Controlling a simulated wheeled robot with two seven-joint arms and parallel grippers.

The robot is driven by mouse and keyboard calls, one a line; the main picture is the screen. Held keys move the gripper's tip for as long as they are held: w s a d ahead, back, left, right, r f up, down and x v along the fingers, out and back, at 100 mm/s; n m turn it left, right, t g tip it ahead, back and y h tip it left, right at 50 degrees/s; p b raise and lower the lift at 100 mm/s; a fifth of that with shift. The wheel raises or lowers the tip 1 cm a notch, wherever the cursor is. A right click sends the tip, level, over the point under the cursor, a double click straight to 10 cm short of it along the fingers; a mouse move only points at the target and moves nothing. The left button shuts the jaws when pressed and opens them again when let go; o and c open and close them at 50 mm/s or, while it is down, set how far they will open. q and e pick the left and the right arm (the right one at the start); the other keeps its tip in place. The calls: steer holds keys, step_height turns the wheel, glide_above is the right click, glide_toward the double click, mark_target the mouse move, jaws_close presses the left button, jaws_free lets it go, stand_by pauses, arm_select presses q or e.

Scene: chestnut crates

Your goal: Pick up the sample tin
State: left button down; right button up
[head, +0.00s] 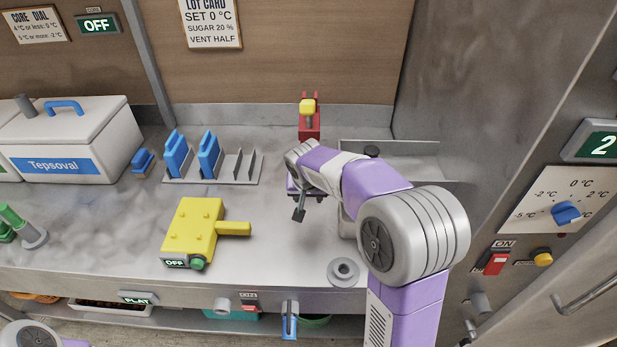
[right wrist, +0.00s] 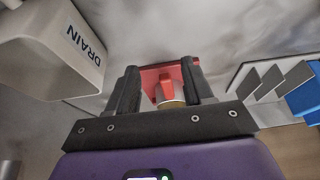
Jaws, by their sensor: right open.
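A small red stand (head: 310,130) with a yellow piece (head: 308,106) on top stands at the back of the counter. In the right wrist view a small tan and pale round thing (right wrist: 170,101), perhaps the sample tin, shows with red parts (right wrist: 160,75) between my fingers. Its lower part is hidden by the gripper. My right gripper (head: 306,203) is open and points down over the counter, in front of the red stand. The right wrist view shows its two dark fingers (right wrist: 161,85) apart. My left gripper is out of view.
A yellow device (head: 195,225) with a handle lies left of my right gripper. A rack (head: 212,181) with blue and grey plates stands behind it. A box marked DRAIN (right wrist: 52,48) is close by on the other side. A grey ring (head: 343,272) lies near the front edge.

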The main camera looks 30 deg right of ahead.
steer(key=w+d, duration=0.1)
steer(key=w, duration=0.1)
steer(key=w+d, duration=0.3)
steer(key=w, duration=0.2)
steer(key=shift+d+b, duration=0.15)
steer(key=shift+b, duration=0.15)
steer(key=shift+w+d+f, duration=0.15)
steer(key=shift+w+f, duration=0.05)
steer(key=shift+w, duration=0.05)
steer(key=b+x, duration=0.1)
steer(key=x, duration=0.3)
steer(key=shift+f+b, duration=0.4)
steer(key=shift+r, duration=0.1)
jaws_close()
